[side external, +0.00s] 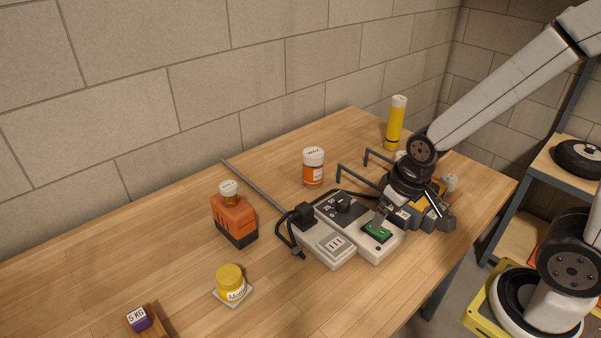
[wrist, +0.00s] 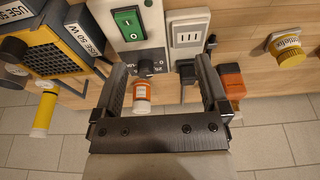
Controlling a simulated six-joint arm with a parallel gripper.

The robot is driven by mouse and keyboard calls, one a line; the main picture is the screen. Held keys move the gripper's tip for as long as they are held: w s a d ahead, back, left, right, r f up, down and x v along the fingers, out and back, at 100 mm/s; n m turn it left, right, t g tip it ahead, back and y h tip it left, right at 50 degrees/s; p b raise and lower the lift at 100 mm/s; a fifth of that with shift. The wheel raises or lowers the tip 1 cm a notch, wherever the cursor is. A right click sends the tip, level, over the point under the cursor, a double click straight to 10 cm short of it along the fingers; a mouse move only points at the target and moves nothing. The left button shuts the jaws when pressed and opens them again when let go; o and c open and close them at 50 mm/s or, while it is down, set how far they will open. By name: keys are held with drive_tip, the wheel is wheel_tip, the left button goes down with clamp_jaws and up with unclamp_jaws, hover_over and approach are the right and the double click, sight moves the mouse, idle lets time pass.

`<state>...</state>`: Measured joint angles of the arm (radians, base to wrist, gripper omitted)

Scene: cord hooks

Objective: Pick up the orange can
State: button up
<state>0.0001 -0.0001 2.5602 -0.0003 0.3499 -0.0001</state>
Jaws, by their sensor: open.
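The orange can (side external: 313,174) has a white lid and stands upright on the wooden table, behind the grey switch boxes and towards the wall. In the wrist view the orange can (wrist: 141,92) shows between the two fingers' outlines, nearer the left finger, with its white band visible. My gripper (side external: 393,208) is at the right, above the box with the green switch, apart from the can. In the wrist view my gripper (wrist: 160,78) has its fingers spread wide, with nothing held between them.
The green-switch box (side external: 378,232) and socket box (side external: 325,243) lie in front of the can. An orange block (side external: 234,220) with a small can on top stands left. A yellow cylinder (side external: 395,124) stands behind right. A yellow jar (side external: 230,281) is front left.

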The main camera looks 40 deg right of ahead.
drive_tip(key=shift+o, duration=0.4)
drive_tip(key=shift+w, duration=0.1)
drive_tip(key=n+t+y, duration=0.3)
drive_tip(key=t, duration=0.7)
approach(312, 151)
drive_tip(key=w+a+r, duration=0.1)
drive_tip(key=w+a, duration=0.1)
drive_tip(key=w, duration=0.2)
drive_tip(key=shift+w+d+f+n+y, duration=0.1)
drive_tip(key=shift+w+d+n+y, duration=0.1)
drive_tip(key=shift+w+y, duration=0.15)
drive_tip(key=shift+w+d+f+n+y, duration=0.15)
drive_tip(key=shift+w+y, duration=0.1)
drive_tip(key=shift+w, duration=0.15)
drive_tip(key=shift+f, duration=1.7)
